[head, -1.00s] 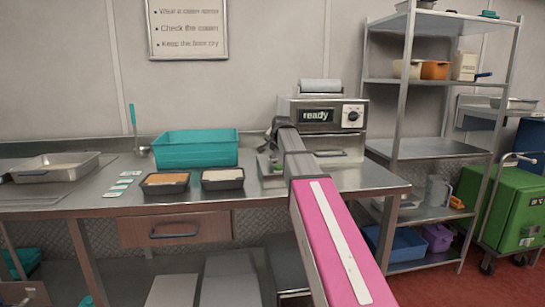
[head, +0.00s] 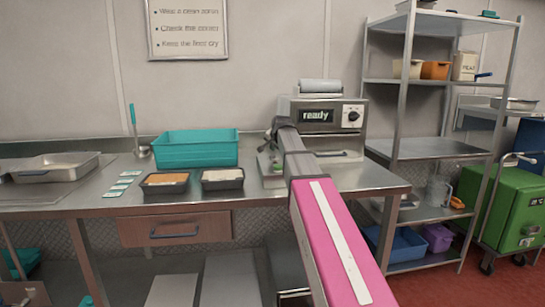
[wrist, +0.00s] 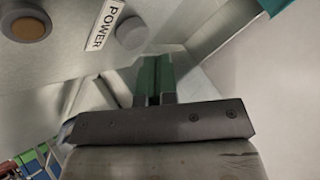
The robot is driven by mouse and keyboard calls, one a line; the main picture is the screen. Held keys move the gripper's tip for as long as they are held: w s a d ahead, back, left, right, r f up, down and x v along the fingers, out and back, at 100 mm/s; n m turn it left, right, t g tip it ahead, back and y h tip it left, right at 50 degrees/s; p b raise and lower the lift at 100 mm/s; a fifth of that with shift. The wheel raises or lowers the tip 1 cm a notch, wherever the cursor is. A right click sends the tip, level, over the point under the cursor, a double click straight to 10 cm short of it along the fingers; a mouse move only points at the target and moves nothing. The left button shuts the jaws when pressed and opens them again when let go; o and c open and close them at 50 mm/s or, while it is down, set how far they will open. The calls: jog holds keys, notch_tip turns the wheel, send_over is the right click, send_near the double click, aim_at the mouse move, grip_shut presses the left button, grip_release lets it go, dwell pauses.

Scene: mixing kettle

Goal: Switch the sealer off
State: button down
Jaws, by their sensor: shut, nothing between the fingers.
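The sealer (head: 338,133) is a metal machine at the right end of the steel table, with a roll on top. Its display (head: 316,115) reads "ready", and a round dial (head: 352,116) sits beside it. In the wrist view, a POWER label (wrist: 104,25) lies between a round grey button (wrist: 132,32) and an orange-brown button (wrist: 27,28) in a dark ring. My gripper (wrist: 154,68) is shut and empty, its green fingers pointing up the picture, just below the grey button. I cannot tell whether they touch anything. In the head view my arm hides the fingertips.
A teal bin (head: 196,150), two filled trays (head: 166,190) (head: 222,186) and a shallow metal pan (head: 55,175) stand left on the table. A metal shelf rack (head: 425,148) and a green cart (head: 490,215) stand to the right.

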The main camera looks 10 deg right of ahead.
aim_at(274, 155)
jog(key=shift+f, duration=0.15)
dwell(0.4)
jog(key=shift+f, duration=0.3)
jog(key=shift+f, duration=0.4)
dwell(1.0)
jog(key=shift+r, duration=0.9)
jog(key=shift+r, duration=2.45)
